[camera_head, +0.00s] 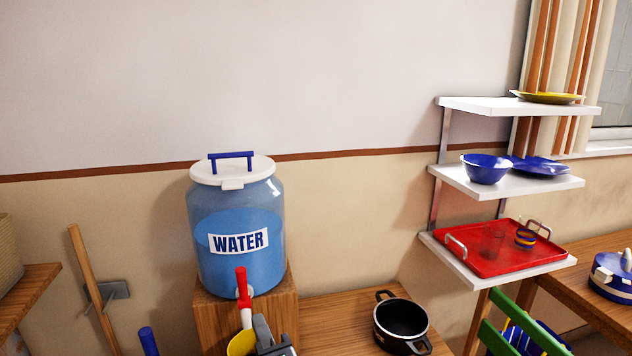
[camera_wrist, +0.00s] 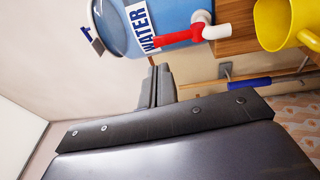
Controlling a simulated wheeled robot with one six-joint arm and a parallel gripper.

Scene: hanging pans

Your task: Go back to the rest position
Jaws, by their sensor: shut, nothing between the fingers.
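My gripper (camera_head: 264,328) shows at the bottom edge of the head view, in front of the wooden stand and just right of a yellow mug (camera_head: 241,344). Its fingers also show in the wrist view (camera_wrist: 155,78), shut together and empty. A blue water jug (camera_head: 238,250) labelled WATER stands on the wooden stand. Its red tap (camera_head: 242,284) is above the mug. In the wrist view the tap (camera_wrist: 180,36) and the mug (camera_wrist: 282,24) lie beyond the fingers, apart from them. Most of my arm is out of the head view.
A black pot (camera_head: 401,320) sits on the wooden counter (camera_head: 335,312) to the right. Wall shelves (camera_head: 512,180) hold a blue bowl (camera_head: 486,169), plates and a red tray (camera_head: 487,254). A green chair (camera_head: 522,318) stands at lower right. A wooden handle (camera_head: 90,280) leans at left.

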